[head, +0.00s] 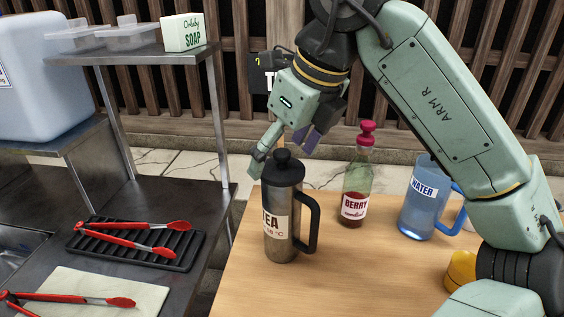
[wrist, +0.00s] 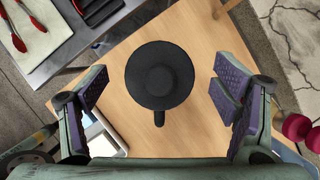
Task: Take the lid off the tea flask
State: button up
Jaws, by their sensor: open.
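The tea flask (head: 279,224) stands upright on the wooden table, a metal body with a TEA label and a black handle on its right side. Its black lid (head: 283,172) with a round knob is on top. In the wrist view the lid (wrist: 159,75) shows from above, between the fingers, with the handle pointing toward the bottom. My gripper (head: 284,150) is open above the flask, its fingers spread to either side of the knob. In the wrist view my gripper (wrist: 160,92) has a finger at each side, apart from the lid. Whether the fingertips reach knob height is hard to tell.
A berry bottle (head: 356,187) with a pink stopper stands right of the flask, and a blue water jug (head: 424,204) stands further right. Left is a metal counter with red tongs (head: 125,241) on a black rack.

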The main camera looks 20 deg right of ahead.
jog(key=shift+a+f, duration=0.1)
jog(key=shift+f, duration=0.1)
jog(key=shift+c, duration=0.5)
jog(key=c, duration=1)
